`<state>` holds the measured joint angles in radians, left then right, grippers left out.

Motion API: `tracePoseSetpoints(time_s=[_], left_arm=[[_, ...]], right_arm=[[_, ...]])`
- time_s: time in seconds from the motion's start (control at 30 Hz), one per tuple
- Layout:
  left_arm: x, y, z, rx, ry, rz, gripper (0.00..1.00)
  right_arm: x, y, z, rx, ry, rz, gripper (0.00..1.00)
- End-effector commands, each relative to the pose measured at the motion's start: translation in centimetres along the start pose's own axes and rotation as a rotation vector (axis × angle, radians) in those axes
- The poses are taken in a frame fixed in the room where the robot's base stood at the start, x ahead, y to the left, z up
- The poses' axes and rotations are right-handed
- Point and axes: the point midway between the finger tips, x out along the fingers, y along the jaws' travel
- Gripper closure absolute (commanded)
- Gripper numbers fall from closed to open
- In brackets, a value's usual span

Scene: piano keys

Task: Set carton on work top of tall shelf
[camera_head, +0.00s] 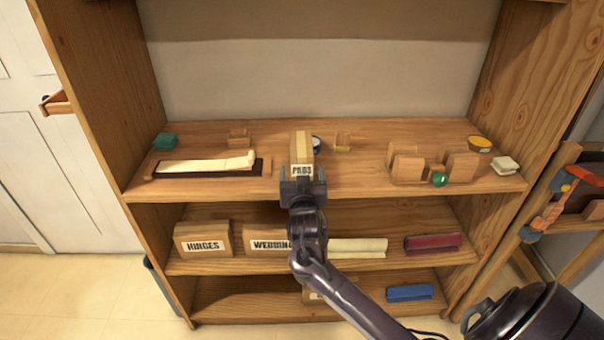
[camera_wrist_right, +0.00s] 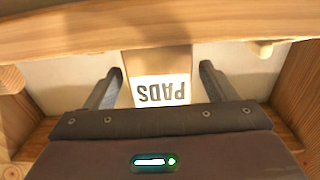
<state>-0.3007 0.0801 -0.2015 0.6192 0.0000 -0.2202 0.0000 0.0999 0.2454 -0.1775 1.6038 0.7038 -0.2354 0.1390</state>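The carton (camera_head: 301,149) is a tan box with a tape strip on top and a white "PADS" label on its front. It appears to stand on the work top (camera_head: 232,186) of the tall shelf, near the front edge. My right gripper (camera_head: 302,184) is at its front. In the right wrist view the carton (camera_wrist_right: 158,63) shows between the two fingers of my right gripper (camera_wrist_right: 162,75), its label upside down. The fingers look open, with a gap visible on the right side. My left gripper is not in view.
On the work top are a tray with cream cloth (camera_head: 205,164), a teal item (camera_head: 165,141), wooden holders (camera_head: 408,167), a green ball (camera_head: 439,179) and a yellow tin (camera_head: 480,143). Bare board lies right of the carton.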

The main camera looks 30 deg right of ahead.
Motion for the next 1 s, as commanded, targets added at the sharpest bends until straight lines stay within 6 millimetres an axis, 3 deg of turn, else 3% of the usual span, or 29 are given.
tracePoseSetpoints(time_s=[0.27,0.37,0.7,1.0], left_arm=[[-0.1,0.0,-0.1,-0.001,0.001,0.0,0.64],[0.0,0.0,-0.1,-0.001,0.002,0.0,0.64],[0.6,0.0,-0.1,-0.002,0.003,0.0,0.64],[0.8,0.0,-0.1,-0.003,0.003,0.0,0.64]], right_arm=[[-0.3,0.0,-0.2,0.0,0.0,-0.001,0.22],[-1.6,-0.1,0.0,0.001,-0.001,-0.003,0.22],[-8.8,0.0,-0.1,0.002,-0.002,-0.001,0.22],[-11.9,0.0,-0.2,0.001,0.001,0.0,0.22]])
